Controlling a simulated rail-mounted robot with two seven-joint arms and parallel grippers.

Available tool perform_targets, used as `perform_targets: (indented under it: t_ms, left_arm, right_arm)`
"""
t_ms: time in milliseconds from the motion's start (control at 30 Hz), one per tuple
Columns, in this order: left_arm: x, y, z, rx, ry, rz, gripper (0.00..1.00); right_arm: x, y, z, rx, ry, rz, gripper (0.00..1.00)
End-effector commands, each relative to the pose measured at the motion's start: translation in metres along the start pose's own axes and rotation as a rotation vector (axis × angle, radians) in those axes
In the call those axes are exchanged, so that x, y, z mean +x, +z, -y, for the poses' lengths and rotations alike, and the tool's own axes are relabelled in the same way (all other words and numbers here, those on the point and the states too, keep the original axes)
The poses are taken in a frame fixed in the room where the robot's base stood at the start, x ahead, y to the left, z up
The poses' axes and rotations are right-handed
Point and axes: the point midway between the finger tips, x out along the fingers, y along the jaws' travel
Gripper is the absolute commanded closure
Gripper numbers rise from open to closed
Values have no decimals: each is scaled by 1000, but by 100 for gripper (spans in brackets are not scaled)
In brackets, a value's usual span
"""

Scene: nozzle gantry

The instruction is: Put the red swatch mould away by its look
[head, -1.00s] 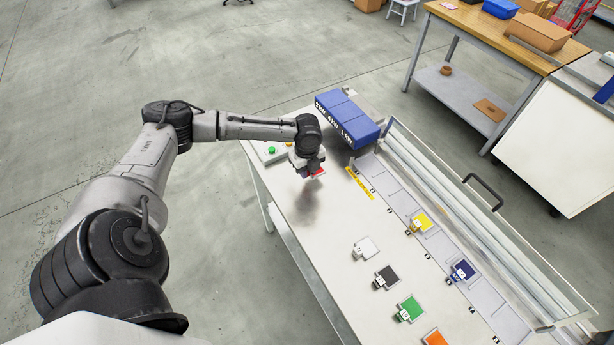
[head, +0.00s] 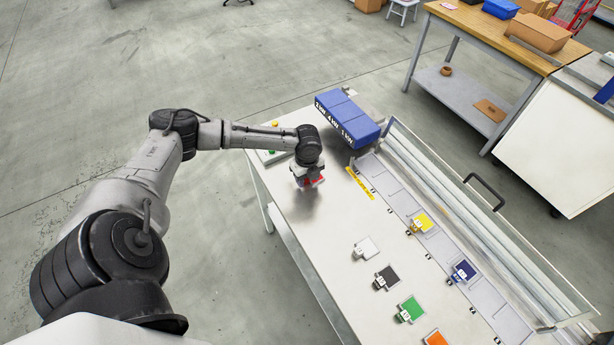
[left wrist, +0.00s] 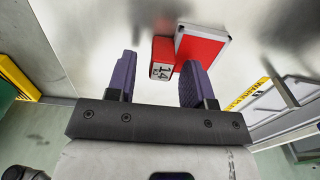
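The red swatch mould (left wrist: 202,45) shows in the left wrist view as a flat red plate with pale edges and a red grip block (left wrist: 162,58) tagged 14. My left gripper (left wrist: 158,75) has its purple fingers apart. The block shows between the fingertips, close to the right finger, with a clear gap to the left one. In the head view my left gripper (head: 307,182) is low over the table's far left part and mostly hides the red mould (head: 319,180). I cannot tell whether a finger touches the mould. My right gripper is out of view.
White (head: 367,247), black (head: 387,277), green (head: 411,308) and orange (head: 436,338) moulds lie in a row on the table. A rack along the right holds yellow (head: 422,222) and blue (head: 463,270) ones.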

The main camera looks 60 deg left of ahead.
Motion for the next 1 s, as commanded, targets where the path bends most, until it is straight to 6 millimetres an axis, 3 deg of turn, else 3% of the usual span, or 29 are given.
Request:
perform_targets:
  t_ms: [233, 367, 800, 1000]
  left_arm:
    - [-2, 0, 0, 0, -1, 0, 53]
    - [-14, 0, 1, 1, -3, 0, 53]
    - [-92, 0, 1, 1, -2, 1, 53]
    - [-114, 0, 1, 0, -2, -1, 53]
  right_arm:
    - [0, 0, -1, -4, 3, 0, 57]
    - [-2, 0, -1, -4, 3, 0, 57]
    - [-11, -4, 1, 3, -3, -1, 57]
    - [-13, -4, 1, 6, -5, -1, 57]
